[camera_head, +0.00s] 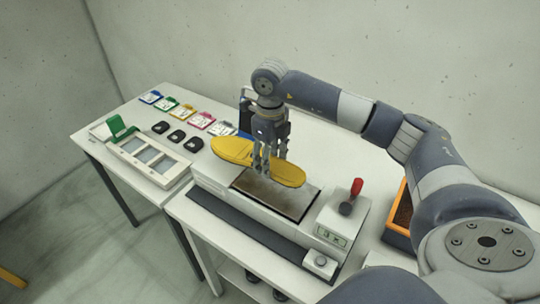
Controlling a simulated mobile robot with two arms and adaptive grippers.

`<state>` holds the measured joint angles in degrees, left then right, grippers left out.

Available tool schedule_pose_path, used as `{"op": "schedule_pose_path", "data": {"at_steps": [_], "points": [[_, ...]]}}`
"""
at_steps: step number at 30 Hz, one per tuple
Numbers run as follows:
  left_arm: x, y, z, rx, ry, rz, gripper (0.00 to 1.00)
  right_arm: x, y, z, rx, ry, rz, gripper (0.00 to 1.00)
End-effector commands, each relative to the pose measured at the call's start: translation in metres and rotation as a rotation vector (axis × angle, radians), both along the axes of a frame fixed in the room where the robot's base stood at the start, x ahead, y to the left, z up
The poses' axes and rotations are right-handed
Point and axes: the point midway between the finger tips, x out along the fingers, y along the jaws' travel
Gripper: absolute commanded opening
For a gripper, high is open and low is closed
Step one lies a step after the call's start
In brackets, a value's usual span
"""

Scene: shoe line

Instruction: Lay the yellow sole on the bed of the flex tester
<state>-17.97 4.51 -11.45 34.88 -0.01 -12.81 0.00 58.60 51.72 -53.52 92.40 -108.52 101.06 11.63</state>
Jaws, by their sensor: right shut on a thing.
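The yellow sole (232,148) is in my right gripper (268,170), whose fingers are shut around its middle. The sole lies roughly flat and lengthwise above the flex tester (330,222), a white machine with a red-handled lever and a small green display. Its left end reaches past the machine's back left corner. The tester's brown bed (290,203) shows below and in front of the sole. I cannot tell whether the sole touches the bed. My left gripper is not in view.
A second table on the left holds a white tray (150,160) with grey panels, a green stand (117,126), black pieces (178,137) and a row of coloured cards (200,120). An orange-rimmed bin (398,238) stands right of the tester. A dark blue panel (245,120) stands behind.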

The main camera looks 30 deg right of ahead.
Motion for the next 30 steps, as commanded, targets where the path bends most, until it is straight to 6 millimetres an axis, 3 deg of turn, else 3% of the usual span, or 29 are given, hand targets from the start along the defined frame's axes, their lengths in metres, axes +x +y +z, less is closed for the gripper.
{"op": "schedule_pose_path", "data": {"at_steps": [12, 19, 29, 30], "points": [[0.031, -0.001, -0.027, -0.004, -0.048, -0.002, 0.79, 0.000, 0.000, -0.046, -0.001, -0.001, 0.001, 0.25], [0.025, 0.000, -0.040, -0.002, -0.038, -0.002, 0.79, 0.001, 0.000, -0.062, 0.000, -0.003, 0.002, 0.25], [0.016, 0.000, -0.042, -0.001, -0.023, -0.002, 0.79, 0.001, 0.000, -0.064, 0.000, -0.003, 0.002, 0.25], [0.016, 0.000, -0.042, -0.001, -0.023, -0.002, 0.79, 0.001, 0.000, -0.064, 0.000, -0.003, 0.002, 0.58]]}}
